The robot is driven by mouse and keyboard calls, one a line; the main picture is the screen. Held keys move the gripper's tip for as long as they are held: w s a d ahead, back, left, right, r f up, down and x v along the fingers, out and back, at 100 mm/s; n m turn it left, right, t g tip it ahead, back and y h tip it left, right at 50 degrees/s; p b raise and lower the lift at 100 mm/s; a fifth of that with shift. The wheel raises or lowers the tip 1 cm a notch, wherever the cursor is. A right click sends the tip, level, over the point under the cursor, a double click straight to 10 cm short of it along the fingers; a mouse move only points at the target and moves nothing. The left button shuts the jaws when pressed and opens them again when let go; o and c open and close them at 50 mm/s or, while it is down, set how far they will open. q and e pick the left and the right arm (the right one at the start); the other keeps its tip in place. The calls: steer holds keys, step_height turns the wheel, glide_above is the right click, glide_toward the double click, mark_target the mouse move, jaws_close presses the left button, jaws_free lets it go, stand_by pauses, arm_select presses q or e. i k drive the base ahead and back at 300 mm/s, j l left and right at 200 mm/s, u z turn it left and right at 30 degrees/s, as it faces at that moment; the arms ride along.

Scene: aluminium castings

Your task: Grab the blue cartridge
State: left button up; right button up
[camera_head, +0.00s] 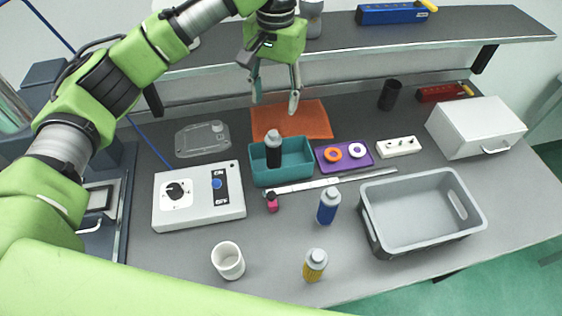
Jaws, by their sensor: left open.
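The blue cartridge (328,207), a blue cylinder with a grey cap, stands upright on the grey table near the middle. My left gripper (275,105) is open and empty, its fingers pointing down above the orange mat (313,119). It is behind the blue cartridge and a little to its left, well apart from it. My right gripper is not in view.
A black cartridge (273,152) stands in a teal tray (299,171). A yellow cartridge (315,265) and a white cup (228,262) stand in front. A grey crate (375,236) is close on the blue cartridge's right. A caliper (320,183) lies behind it. A shelf (430,27) spans the back.

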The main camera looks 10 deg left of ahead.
mark_target(330, 198)
steer(key=k, duration=2)
